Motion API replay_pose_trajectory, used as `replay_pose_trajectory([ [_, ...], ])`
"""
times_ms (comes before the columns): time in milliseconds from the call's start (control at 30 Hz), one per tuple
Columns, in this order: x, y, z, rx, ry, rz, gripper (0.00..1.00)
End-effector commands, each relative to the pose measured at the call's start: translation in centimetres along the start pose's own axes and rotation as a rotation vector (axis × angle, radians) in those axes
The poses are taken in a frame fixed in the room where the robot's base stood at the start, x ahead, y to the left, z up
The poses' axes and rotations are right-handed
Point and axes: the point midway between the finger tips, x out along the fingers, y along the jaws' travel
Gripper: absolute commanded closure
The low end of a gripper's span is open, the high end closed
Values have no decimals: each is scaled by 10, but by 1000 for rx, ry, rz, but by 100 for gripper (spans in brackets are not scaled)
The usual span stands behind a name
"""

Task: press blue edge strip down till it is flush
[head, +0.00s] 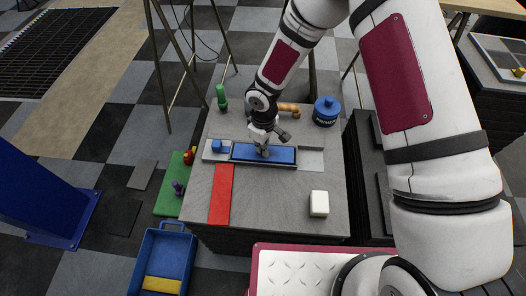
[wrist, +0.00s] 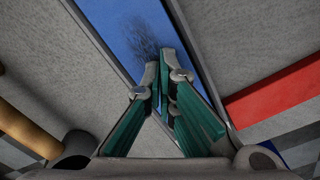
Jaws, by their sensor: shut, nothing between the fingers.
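The blue edge strip (head: 278,154) lies in a grey frame on the grey worktop, running left to right in the head view. In the wrist view the blue strip (wrist: 118,22) runs diagonally between grey edges, with a dark smudge near my fingertips. My gripper (head: 263,149) is shut and empty, pointing down over the strip's middle. In the wrist view its fingertips (wrist: 160,72) are over the blue surface. I cannot tell whether they touch it, or whether the strip is flush.
On the worktop (head: 270,195) are a red strip (head: 221,194), a white block (head: 319,204), a small blue block (head: 218,146), a green object (head: 221,97), a tan cylinder (head: 289,108) and a blue jar (head: 326,111). A blue tray (head: 163,245) stands on the floor at lower left.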

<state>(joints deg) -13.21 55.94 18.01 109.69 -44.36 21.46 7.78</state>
Motion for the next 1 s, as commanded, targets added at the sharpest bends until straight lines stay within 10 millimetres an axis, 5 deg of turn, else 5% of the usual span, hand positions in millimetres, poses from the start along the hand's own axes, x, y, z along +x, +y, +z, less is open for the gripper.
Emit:
replay_pose_trajectory([
  [1000, 5, 0, 0, 0, -1, 0, 100],
])
